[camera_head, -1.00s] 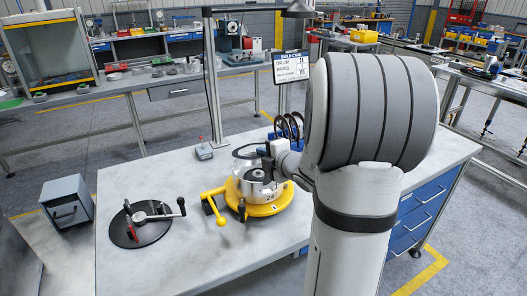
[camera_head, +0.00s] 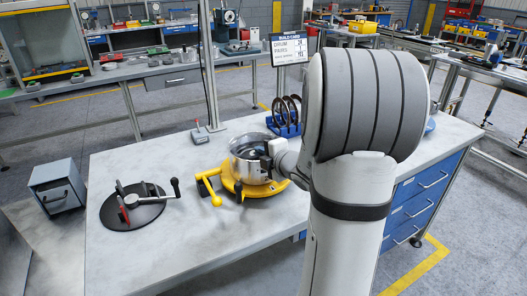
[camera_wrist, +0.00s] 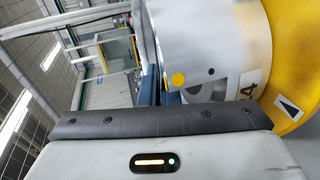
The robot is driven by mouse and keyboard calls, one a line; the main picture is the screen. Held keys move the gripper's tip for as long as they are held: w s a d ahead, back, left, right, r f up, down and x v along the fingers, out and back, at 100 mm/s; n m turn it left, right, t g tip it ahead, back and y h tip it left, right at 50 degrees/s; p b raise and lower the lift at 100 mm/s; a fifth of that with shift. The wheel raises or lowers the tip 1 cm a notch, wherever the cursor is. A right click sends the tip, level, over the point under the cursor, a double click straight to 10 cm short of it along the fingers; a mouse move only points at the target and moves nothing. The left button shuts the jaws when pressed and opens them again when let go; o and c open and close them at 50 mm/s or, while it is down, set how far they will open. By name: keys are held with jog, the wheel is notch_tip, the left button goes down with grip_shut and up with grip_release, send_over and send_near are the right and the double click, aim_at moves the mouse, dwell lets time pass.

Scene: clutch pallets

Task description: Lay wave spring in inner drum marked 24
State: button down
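The silver drum (camera_head: 243,166) stands upright on a round yellow fixture (camera_head: 262,191) on the bench. Its open top shows, but the contents are dark and partly covered by my gripper (camera_head: 268,150). In the wrist view the drum wall (camera_wrist: 232,45) fills the right side, with a label whose visible digit looks like a 4; the rest is hidden. My gripper's dark fingers (camera_wrist: 158,88) are close against the drum's edge. I cannot tell whether they hold anything. Several dark rings (camera_head: 287,108), likely springs, stand in a blue rack (camera_head: 279,126) behind the drum.
A black disc (camera_head: 150,213) with handles lies to the left on the bench. A yellow lever (camera_head: 208,186) sticks out left of the fixture. A small switch box (camera_head: 200,136) and the build card (camera_head: 289,48) stand behind. The front of the bench is clear.

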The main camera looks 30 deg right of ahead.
jog(key=shift+f, duration=0.2)
jog(key=c, duration=1.6)
grip_release()
jog(key=shift+a, duration=0.1)
jog(key=shift+f, duration=0.15)
jog(key=shift+s+f+b, duration=0.2)
jog(key=shift+f+b, duration=0.1)
jog(key=shift+f, duration=0.45)
jog(key=shift+c, duration=0.7)
jog(key=shift+o, duration=0.8)
jog(key=p+v, duration=0.2)
jog(key=v, duration=0.4)
jog(key=shift+w+r+p, duration=0.1)
jog(key=shift+r+p, duration=0.05)
jog(key=shift+p, duration=0.15)
notch_tip(320, 180, up, 9)
jog(key=s+p, duration=0.1)
jog(key=p, duration=0.8)
jog(key=shift+s, duration=0.4)
